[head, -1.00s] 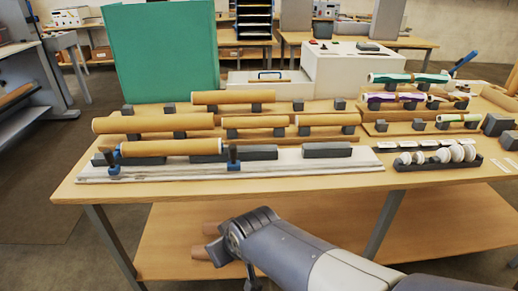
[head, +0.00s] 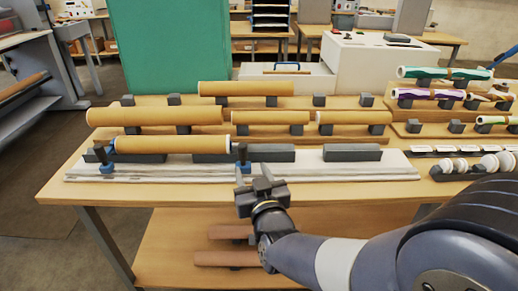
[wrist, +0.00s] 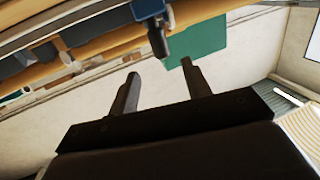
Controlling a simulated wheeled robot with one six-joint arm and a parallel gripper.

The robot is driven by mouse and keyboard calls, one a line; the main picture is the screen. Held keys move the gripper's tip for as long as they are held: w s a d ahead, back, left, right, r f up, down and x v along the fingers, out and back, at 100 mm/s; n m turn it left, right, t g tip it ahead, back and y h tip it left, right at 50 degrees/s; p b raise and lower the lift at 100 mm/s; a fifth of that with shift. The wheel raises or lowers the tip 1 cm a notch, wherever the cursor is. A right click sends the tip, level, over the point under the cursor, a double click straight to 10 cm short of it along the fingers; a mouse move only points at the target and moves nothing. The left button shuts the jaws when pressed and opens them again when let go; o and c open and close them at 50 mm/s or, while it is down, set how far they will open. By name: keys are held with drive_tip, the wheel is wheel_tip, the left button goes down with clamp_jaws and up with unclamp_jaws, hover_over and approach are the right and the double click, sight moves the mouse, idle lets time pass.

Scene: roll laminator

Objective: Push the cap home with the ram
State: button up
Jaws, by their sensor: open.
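A brown cardboard tube (head: 172,145) lies along the white rail fixture (head: 320,168) at the front of the bench. A blue-and-black upright piece, which looks like the ram (head: 243,155), stands just off the tube's right end. A similar piece (head: 104,158) stands at its left end. A pale cap-like edge (head: 231,144) shows at the tube's right end; how deep it sits I cannot tell. My gripper (head: 264,181) is open and empty, in front of the rail, slightly right of the ram. In the wrist view, my open fingers (wrist: 160,68) point toward a blue-and-black piece (wrist: 155,28), apart from it.
More brown tubes (head: 154,116) lie on dark blocks behind the fixture. A green panel (head: 175,50) and a white box (head: 383,65) stand behind. A lower shelf (head: 175,245) holds more tubes below my gripper.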

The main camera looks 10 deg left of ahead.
sight(244, 153)
drive_tip(key=p+x, duration=0.1)
drive_tip(key=x, duration=0.9)
drive_tip(key=shift+w, duration=0.1)
clamp_jaws()
